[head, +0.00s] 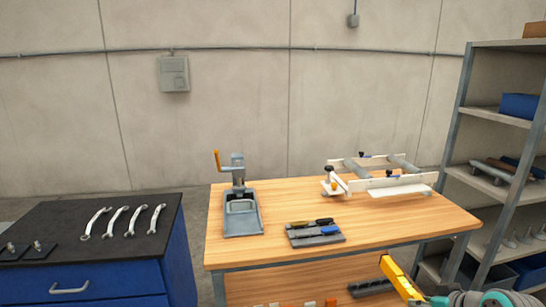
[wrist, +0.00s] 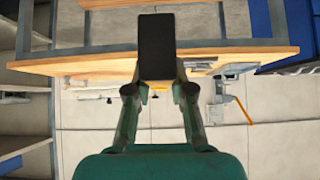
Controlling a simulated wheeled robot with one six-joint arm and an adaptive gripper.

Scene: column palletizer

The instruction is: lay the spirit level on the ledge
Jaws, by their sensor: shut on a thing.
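The yellow spirit level (head: 398,277) is at the lower right of the head view, tilted, in front of the workbench's front edge. My gripper (head: 424,299) is shut on its lower end. In the wrist view the level (wrist: 157,45) shows as a dark block between the fingers of my gripper (wrist: 158,90). No part is plainly marked as the ledge. A white frame with rails (head: 402,190) and grey rollers stands on the right of the bench, and I cannot tell whether it includes the ledge.
The wooden workbench (head: 280,198) carries a grey press (head: 240,205) and a tray of hand tools (head: 315,238). A metal shelf rack (head: 462,130) stands at the right. A blue cabinet (head: 178,250) with several wrenches on top stands at the left. The bench's front right is clear.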

